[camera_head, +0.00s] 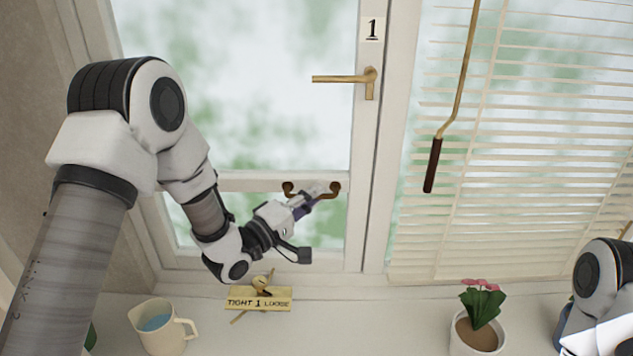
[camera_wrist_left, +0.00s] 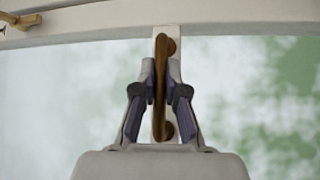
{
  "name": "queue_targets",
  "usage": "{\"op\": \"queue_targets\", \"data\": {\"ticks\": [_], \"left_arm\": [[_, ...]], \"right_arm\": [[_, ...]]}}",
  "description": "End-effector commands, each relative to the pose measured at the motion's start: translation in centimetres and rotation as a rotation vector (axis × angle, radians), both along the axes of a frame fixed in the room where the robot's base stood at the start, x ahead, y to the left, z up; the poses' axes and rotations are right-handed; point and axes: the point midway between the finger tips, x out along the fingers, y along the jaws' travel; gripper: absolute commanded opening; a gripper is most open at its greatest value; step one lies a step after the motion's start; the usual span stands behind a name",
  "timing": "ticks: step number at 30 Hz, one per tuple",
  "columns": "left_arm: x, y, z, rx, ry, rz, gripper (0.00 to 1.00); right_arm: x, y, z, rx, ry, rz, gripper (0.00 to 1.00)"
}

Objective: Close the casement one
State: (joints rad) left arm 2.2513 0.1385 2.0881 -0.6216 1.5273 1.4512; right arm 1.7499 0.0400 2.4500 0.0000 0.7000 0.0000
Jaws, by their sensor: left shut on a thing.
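Casement one (camera_head: 359,130) has a pale frame, a card (camera_head: 372,29) with a "1" on it, and a brass lever handle (camera_head: 340,78) lying horizontal, pointing left. A brown pull handle (camera_head: 334,188) is fixed on its lower crossbar. My left gripper (camera_head: 316,195) is shut on this pull handle; in the left wrist view the purple-grey fingers (camera_wrist_left: 160,83) close on both sides of the pull handle (camera_wrist_left: 160,48). The casement looks near its frame, but I cannot tell whether it is flush. My right arm shows at the lower right; its gripper is out of view.
On the sill stand a cream jug (camera_head: 165,330) with blue liquid and a white flowerpot (camera_head: 477,335) with pink flowers. A wooden stay plate (camera_head: 258,300) reads "TIGHT 1 LOOSE". Blinds (camera_head: 530,130) and a hanging wand (camera_head: 433,165) cover the right window.

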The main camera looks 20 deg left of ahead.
Motion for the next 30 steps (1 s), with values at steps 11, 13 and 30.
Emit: {"op": "queue_targets", "data": {"ticks": [11, 13, 30], "left_arm": [[-1.1, -0.2, -0.2, -0.001, 0.006, -0.026, 0.0], [-1.1, -0.2, -0.2, -0.001, 0.006, -0.026, 0.33], [-4.4, 2.0, -0.5, -0.007, 0.003, -0.018, 0.37]], "right_arm": [[0.0, 0.0, -0.1, 0.0, 0.0, 0.0, 0.4], [0.0, 0.0, -0.1, 0.0, 0.0, 0.0, 0.4], [0.0, 0.0, 0.0, 0.0, 0.0, 0.0, 0.4]]}}
